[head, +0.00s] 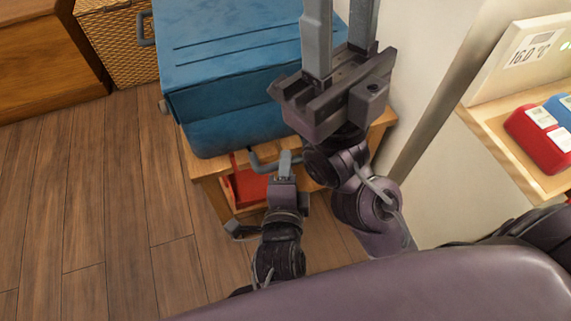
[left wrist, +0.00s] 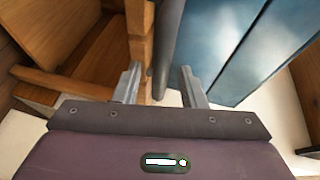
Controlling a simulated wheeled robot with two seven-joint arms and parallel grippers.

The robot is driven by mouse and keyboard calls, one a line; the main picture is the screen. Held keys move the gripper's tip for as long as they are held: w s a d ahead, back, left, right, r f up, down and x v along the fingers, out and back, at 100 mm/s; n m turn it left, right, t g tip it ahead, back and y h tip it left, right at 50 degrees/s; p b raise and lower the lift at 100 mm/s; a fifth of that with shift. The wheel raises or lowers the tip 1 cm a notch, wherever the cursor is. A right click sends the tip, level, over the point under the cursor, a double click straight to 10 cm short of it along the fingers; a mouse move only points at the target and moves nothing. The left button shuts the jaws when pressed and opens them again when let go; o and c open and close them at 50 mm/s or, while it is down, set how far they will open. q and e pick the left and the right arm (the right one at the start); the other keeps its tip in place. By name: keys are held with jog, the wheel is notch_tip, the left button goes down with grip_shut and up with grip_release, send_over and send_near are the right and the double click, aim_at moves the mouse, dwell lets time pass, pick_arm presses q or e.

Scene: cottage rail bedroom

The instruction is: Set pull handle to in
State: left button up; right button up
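The blue suitcase (head: 225,50) lies on a low wooden stand (head: 208,170) in the head view. A grey pull handle (head: 262,164) sticks out from its near lower side, partly hidden by my arms. My left gripper (head: 287,158) is at this handle. In the left wrist view, its two fingers (left wrist: 158,88) stand apart, with the dark grey handle bar (left wrist: 167,40) showing between them and no clear contact. The suitcase (left wrist: 250,45) fills the right of that view. My right gripper (head: 342,22) is raised close to the head camera, fingers apart and empty, tips cut off.
A woven basket (head: 118,45) and a wooden cabinet (head: 45,55) stand at the back left. A wooden shelf (head: 500,150) at the right bears red and blue items. The plank floor at left is clear.

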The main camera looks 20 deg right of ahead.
pick_arm(q)
jog(key=shift+x, duration=1.05)
jog(key=shift+c, duration=0.4)
grip_shut()
